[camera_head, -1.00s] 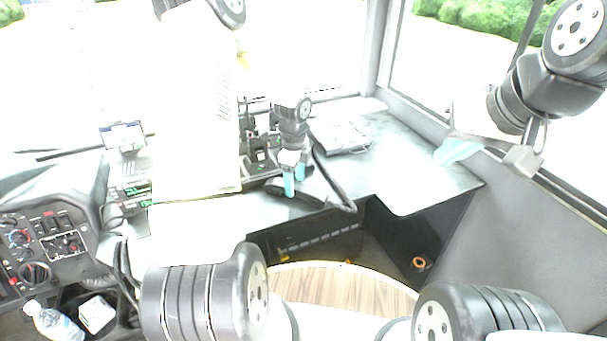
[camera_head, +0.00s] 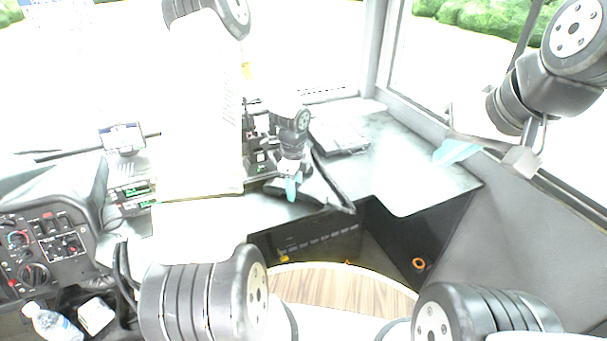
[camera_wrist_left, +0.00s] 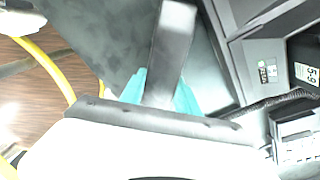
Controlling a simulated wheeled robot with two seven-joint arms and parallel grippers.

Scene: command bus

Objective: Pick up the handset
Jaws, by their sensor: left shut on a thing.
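The black handset (camera_head: 310,197) is a long dark bar near the front edge of the dashboard shelf. My left gripper (camera_head: 291,188), with blue fingertips, reaches down to it and is shut on it. In the left wrist view the handset (camera_wrist_left: 174,45) runs up between the two teal fingers (camera_wrist_left: 158,92), and its lower end is hidden behind the gripper body. I cannot tell whether the handset is lifted clear of the shelf. My right gripper (camera_head: 458,151) is far to the right by the side window, away from the handset, its jaw opening unclear.
A dark cable runs along the shelf beside the handset. A flat grey box (camera_head: 340,138) lies behind on the shelf (camera_head: 420,185). A dark open recess with an orange ring (camera_head: 418,263) is below. A small screen (camera_head: 122,137) and a control panel (camera_head: 45,245) are at left.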

